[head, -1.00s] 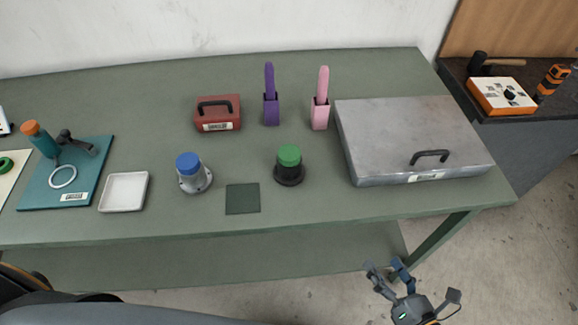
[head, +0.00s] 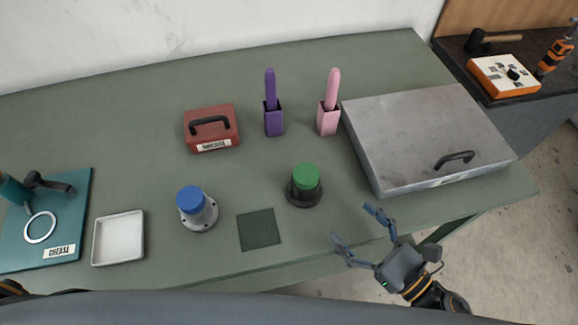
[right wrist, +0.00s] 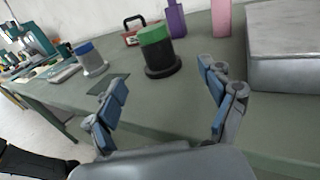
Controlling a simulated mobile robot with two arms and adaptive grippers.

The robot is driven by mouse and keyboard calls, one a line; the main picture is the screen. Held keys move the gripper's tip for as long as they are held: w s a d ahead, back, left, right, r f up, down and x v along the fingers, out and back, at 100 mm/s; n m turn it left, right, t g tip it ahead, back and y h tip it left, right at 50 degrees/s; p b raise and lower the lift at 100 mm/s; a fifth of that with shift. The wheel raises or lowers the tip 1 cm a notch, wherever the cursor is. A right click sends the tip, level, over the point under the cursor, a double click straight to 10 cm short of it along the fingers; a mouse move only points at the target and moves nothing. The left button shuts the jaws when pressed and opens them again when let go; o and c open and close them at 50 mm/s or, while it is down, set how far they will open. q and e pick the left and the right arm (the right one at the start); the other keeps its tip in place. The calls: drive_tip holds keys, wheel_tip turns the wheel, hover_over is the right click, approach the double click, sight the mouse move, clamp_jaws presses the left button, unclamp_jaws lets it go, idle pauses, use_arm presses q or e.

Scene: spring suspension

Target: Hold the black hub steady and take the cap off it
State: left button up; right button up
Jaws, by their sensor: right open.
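The black hub (head: 304,193) stands upright on the green table, with a green cap (head: 306,175) on its top. In the right wrist view the black hub (right wrist: 162,60) and its green cap (right wrist: 154,36) show ahead, between and beyond the fingers. My right gripper (head: 354,222) is open and empty at the table's front edge, to the lower right of the hub and apart from it. It also shows in the right wrist view (right wrist: 162,95) with its fingers wide apart. My left gripper is not visible in the head view.
A grey hub with a blue cap (head: 197,209) stands left of a dark green square mat (head: 258,229). A white tray (head: 118,238) lies further left. A large metal box (head: 425,135) stands to the right. Purple (head: 273,120) and pink (head: 328,118) holders and a red box (head: 211,127) stand behind.

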sight(315, 191)
drive_tip(key=p+x, duration=0.3)
drive_tip(key=x, duration=0.4)
drive_tip(key=shift+w+a+r, duration=0.15)
drive_tip(key=shift+w, duration=0.05)
drive_tip(key=shift+w+a+p, duration=0.3)
drive_tip(key=shift+w+a, duration=0.05)
drive_tip(key=shift+a, duration=0.1)
drive_tip(key=shift+w+a+p, duration=0.2)
drive_tip(key=shift+a+p, duration=0.15)
drive_tip(key=p+x, duration=0.1)
drive_tip(key=x, duration=0.2)
drive_tip(key=shift+a+p, duration=0.3)
drive_tip(key=shift+p, duration=0.05)
drive_tip(key=shift+w+a+f, duration=0.25)
drive_tip(key=shift+a+f, duration=0.05)
drive_tip(key=shift+d, duration=0.1)
drive_tip(key=shift+c, duration=0.2)
